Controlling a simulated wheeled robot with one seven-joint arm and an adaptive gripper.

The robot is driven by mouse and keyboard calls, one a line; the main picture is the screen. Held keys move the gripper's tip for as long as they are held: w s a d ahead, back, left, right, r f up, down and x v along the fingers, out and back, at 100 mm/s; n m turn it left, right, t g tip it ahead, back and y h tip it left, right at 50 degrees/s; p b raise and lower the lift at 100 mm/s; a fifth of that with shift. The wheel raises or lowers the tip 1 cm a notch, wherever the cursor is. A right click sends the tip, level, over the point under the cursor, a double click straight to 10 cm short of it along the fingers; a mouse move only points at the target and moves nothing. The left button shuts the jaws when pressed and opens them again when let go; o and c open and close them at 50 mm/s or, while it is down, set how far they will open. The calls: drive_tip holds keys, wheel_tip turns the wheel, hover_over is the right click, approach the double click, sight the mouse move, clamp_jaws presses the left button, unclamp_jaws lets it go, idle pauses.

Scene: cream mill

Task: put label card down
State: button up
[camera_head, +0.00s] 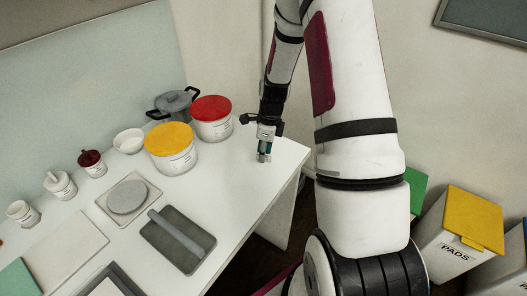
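My gripper (264,157) points down at the right end of the white table (240,178), to the right of the tub with the red lid (211,108). Its fingertips are small in this view and look close to the tabletop; I cannot tell whether they touch it. I cannot tell whether the fingers are open or shut, or whether anything is between them. I cannot pick out a label card anywhere in the view.
A yellow-lidded tub (170,140), a grey pot (174,102) and a white bowl (129,140) stand at the back. A round grey disc (127,197) and a dark tray (162,241) with a grey roller (175,236) lie in front. Lidded bins (458,235) stand right.

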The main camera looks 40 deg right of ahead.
sight(268, 155)
drive_tip(key=s+a+r+n+t+b, duration=0.1)
drive_tip(key=a+r+n, duration=0.15)
drive_tip(key=r, duration=0.75)
drive_tip(key=s+a+r+n+b, duration=0.1)
drive_tip(key=a+r+n, duration=0.15)
drive_tip(key=r, duration=0.65)
drive_tip(key=s+a+r+n+t, duration=0.1)
drive_tip(key=s+a+r+n, duration=0.5)
drive_tip(key=s+n, duration=0.3)
drive_tip(key=s+a+r+n+t+h, duration=0.1)
drive_tip(key=s+a+r+n+t, duration=0.1)
drive_tip(key=s+a+r+n, duration=0.5)
drive_tip(key=s+n, duration=0.2)
drive_tip(key=n, duration=0.4)
drive_tip(key=shift+r+n+t, duration=0.3)
drive_tip(key=shift+r, duration=0.05)
drive_tip(key=shift+a, duration=0.1)
